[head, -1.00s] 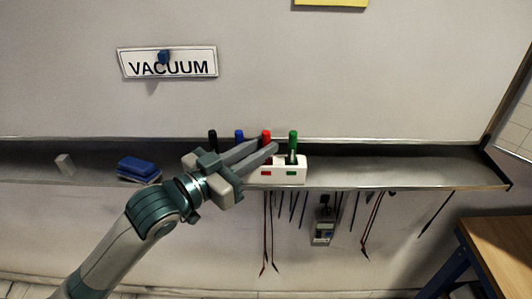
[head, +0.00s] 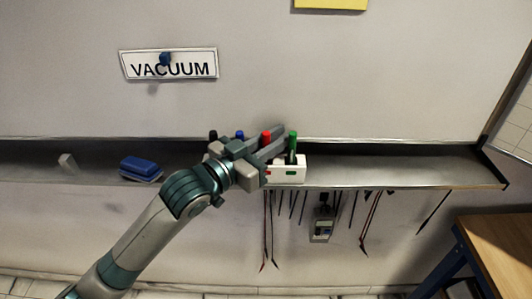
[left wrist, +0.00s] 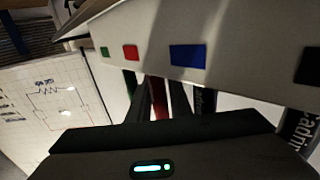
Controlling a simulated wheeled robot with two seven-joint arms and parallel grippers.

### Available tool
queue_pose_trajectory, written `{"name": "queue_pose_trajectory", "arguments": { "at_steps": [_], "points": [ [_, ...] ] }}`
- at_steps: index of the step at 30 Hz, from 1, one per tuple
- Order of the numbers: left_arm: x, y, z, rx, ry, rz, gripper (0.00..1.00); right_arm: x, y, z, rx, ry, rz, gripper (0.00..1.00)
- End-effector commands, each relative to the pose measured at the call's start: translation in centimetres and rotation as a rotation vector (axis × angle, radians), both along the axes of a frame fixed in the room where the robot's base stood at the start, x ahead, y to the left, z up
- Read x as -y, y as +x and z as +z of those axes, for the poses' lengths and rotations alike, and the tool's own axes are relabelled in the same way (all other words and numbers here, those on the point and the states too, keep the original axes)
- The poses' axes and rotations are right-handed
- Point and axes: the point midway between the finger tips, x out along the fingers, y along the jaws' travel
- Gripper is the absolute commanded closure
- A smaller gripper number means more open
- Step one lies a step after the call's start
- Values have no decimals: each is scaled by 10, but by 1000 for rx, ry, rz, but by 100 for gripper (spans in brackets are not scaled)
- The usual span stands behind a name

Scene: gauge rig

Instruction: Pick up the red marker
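The red marker (head: 266,136) stands upright in a white holder (head: 297,173) on the board's ledge, its red cap showing. My left gripper (head: 280,137) reaches in from the left with its fingers open, one on each side of the red marker. In the left wrist view the red marker (left wrist: 159,100) shows between the two grey fingers, close to them; contact cannot be told. A green marker (head: 292,142) stands just right of the fingertips. A blue marker (head: 239,134) and a black marker (head: 213,134) are partly hidden behind my gripper. My right gripper is not in view.
A blue eraser (head: 139,166) and a small pale block (head: 67,161) lie on the ledge (head: 400,170) at left. The ledge right of the holder is clear. Cables and a meter (head: 322,225) hang below. A wooden table (head: 505,245) stands at lower right.

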Motion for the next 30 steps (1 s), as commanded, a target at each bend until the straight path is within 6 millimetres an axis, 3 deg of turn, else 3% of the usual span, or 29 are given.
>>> {"name": "queue_pose_trajectory", "arguments": {
  "at_steps": [6,9,23,30],
  "points": [
    [0,0,0,0,0,0,82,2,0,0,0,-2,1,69],
    [0,0,0,0,0,0,100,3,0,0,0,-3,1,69],
    [0,0,4,1,-1,0,100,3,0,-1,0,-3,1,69],
    [0,-1,26,4,-1,-2,100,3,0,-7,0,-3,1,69]
  ]
}}
